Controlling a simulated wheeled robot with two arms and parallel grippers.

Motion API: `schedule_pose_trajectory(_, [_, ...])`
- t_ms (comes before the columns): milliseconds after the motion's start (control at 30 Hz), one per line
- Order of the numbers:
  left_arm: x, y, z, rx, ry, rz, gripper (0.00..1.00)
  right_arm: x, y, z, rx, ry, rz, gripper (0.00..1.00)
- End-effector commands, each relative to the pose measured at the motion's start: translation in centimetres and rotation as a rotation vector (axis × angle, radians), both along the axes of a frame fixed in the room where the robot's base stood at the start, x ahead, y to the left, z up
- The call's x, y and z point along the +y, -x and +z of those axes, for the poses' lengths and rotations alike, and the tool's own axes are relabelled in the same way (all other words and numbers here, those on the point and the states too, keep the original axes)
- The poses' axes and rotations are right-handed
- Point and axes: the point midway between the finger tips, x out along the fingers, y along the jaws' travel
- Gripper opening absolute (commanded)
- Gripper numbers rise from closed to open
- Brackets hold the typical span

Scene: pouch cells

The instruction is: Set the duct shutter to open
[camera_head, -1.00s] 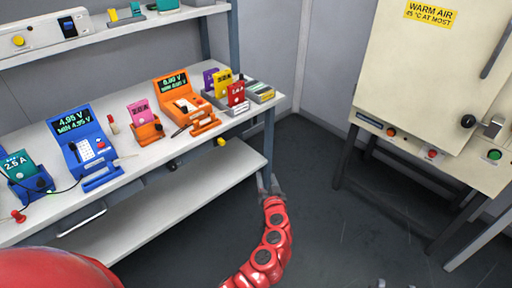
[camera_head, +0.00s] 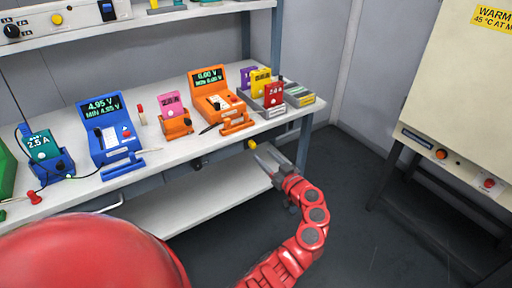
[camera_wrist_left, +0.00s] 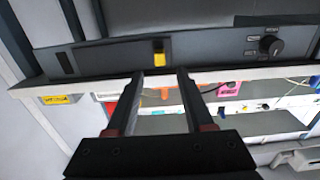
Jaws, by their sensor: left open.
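A yellow tab (camera_head: 252,145) stands out from the grey front rail under the bench top. I cannot tell whether this tab is the duct shutter's handle. In the left wrist view the yellow tab (camera_wrist_left: 160,55) sits in a dark slot on the grey rail, just beyond and between my fingertips. My left gripper (camera_head: 263,154) is open and empty, close in front of the tab at the bench's right end. Its two fingers also show in the left wrist view (camera_wrist_left: 160,76), apart from the tab as far as I can see. My right gripper is out of view.
A black knob (camera_head: 197,163) sits on the same rail, left of the tab. The bench top (camera_head: 170,150) holds blue and orange meters and coloured pouch cells. A lower shelf (camera_head: 190,208) lies beneath. A cream warm-air cabinet (camera_head: 455,95) stands right; the floor between is clear.

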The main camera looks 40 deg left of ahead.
Motion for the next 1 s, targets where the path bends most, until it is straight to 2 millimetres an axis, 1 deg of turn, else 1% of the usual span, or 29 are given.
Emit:
schedule_pose_trajectory(33, [1.2,-0.3,0.0,0.001,0.001,0.005,0.53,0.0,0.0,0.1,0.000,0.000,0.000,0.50])
schedule_pose_trajectory(100, [2.6,-0.9,-0.1,0.004,-0.001,0.004,0.53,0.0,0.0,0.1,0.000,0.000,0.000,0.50])
schedule_pose_trajectory(300, [5.3,-2.1,0.0,0.003,-0.001,0.003,0.53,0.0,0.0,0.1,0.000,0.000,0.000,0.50])
schedule_pose_trajectory(467, [6.1,-2.5,-0.1,0.001,0.000,-0.001,0.53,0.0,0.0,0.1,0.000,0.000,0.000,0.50])
schedule_pose_trajectory(733, [6.2,-2.6,-0.1,0.001,0.001,-0.003,0.53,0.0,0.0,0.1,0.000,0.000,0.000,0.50])
schedule_pose_trajectory(867, [6.2,-2.6,-0.1,0.002,0.000,-0.002,0.29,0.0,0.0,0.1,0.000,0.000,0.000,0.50])
schedule_pose_trajectory(900, [6.2,-2.6,-0.1,0.002,0.000,-0.002,0.22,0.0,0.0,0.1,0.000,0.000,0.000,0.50])
schedule_pose_trajectory(967, [6.2,-2.6,-0.1,0.002,0.000,-0.002,0.11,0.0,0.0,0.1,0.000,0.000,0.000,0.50])
schedule_pose_trajectory(1000, [6.2,-2.6,-0.1,0.002,0.000,-0.002,0.04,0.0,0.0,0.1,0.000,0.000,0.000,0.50])
